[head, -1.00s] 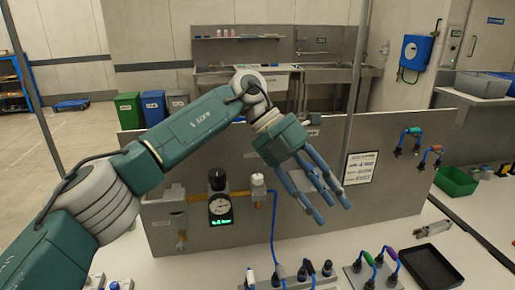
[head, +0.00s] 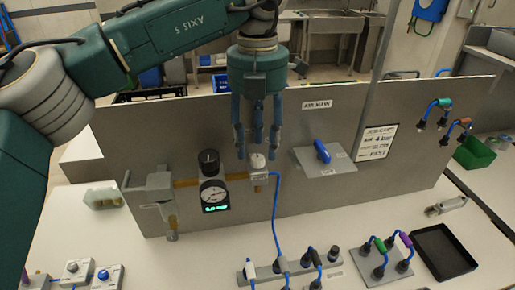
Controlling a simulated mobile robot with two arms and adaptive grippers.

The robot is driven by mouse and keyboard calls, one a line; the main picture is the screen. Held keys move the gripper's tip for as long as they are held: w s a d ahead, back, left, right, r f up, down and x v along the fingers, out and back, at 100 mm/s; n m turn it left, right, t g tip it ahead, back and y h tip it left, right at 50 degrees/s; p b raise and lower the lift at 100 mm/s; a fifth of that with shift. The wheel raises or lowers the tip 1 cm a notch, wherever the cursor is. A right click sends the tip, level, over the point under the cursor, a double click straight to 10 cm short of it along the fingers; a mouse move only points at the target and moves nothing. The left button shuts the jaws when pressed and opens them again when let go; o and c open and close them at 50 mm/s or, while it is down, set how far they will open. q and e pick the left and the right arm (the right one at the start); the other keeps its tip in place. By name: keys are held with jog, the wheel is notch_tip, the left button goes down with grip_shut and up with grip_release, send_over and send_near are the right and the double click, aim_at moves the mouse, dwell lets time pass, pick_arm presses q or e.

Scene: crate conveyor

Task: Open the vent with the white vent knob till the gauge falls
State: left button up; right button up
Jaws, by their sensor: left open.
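The white vent knob (head: 257,161) sits on top of a small fitting on the grey panel, at the right end of a brass pipe. The round gauge (head: 213,195) is to its left, with a green digital readout below the dial that is too small to read surely. My left gripper (head: 257,150) points down with its fingers spread around or just in front of the knob; I cannot tell whether they touch it. It is open. My right gripper is not in view.
A black knob (head: 209,160) stands above the gauge. A blue handle (head: 322,152) on a grey plate is right of the vent. A blue hose (head: 275,220) runs down to a connector block (head: 290,268). A black tray (head: 443,252) lies at the right.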

aim_at(258, 157)
pick_arm(q)
notch_tip(258, 157, down, 2)
jog(key=shift+w+f, duration=0.1)
jog(key=shift+f, duration=0.35)
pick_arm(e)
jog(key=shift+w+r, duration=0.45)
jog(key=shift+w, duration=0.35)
pick_arm(q)
jog(key=shift+c, duration=0.5)
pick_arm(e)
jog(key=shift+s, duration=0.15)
pick_arm(q)
grip_shut()
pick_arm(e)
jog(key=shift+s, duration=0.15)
